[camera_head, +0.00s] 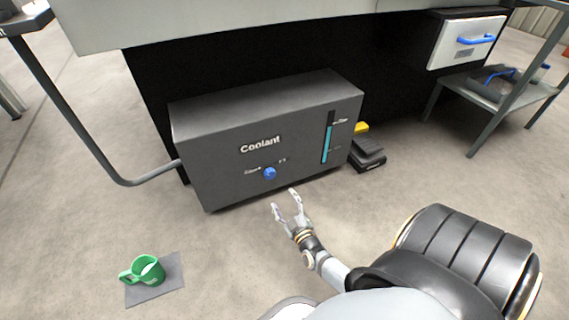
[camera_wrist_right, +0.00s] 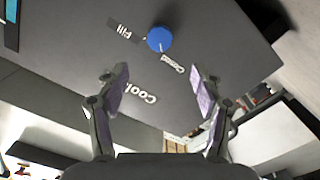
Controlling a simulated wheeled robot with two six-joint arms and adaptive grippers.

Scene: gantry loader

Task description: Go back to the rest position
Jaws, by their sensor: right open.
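My right gripper (camera_head: 288,209) is open and empty, in front of the lower front face of the dark grey coolant tank (camera_head: 215,160). In the head view its fingertips are a little below the blue knob (camera_head: 270,173) and look apart from it. In the right wrist view the two fingers of the right gripper (camera_wrist_right: 160,92) are spread. My left gripper is not in view.
A green cup (camera_head: 147,270) stands on a grey mat (camera_head: 172,285) on the floor at lower left. A foot pedal (camera_head: 368,155) lies right of the tank. A white drawer with a blue handle (camera_head: 476,40) and a metal shelf table (camera_head: 500,95) are at upper right. A bent pipe (camera_head: 85,130) runs left.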

